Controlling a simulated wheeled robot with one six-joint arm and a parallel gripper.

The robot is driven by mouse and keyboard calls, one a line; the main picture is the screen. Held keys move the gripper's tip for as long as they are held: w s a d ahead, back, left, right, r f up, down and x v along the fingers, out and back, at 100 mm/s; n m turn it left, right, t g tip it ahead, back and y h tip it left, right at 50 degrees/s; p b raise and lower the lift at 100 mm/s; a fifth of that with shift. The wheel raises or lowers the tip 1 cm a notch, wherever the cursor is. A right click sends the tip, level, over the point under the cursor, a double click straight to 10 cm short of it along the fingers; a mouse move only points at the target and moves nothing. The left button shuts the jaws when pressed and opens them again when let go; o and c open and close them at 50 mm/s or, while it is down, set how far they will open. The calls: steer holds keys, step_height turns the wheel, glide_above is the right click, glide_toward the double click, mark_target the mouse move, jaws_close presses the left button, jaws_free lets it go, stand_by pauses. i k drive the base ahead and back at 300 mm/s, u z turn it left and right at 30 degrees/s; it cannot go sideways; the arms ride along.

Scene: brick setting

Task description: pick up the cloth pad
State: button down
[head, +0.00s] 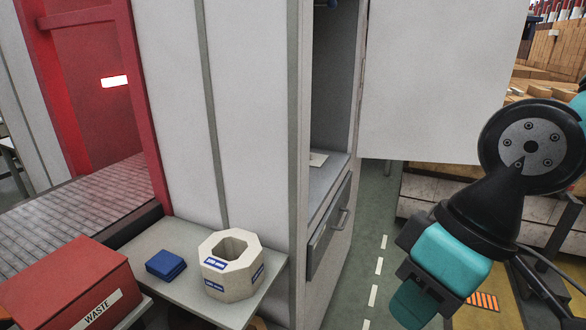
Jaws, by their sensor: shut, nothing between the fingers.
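The cloth pad (166,264) looks like a small, thick, dark blue folded square. It lies flat on a light grey shelf (195,302) at the lower left of the head view. Nothing covers it. My arm, with teal and black links, hangs at the right side, well to the right of the pad and apart from it. The fingers of my gripper do not show in this view.
A white octagonal block with a central hole and blue labels (230,266) stands just right of the pad. A red box marked WASTE (72,290) is to its left. A grey-white cabinet wall (250,110) rises behind the shelf. An open cabinet with a drawer (330,228) stands between shelf and arm.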

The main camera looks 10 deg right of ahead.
mark_target(165, 265)
steer(key=u, duration=0.15)
steer(key=i, duration=0.95)
steer(key=u, duration=2.3)
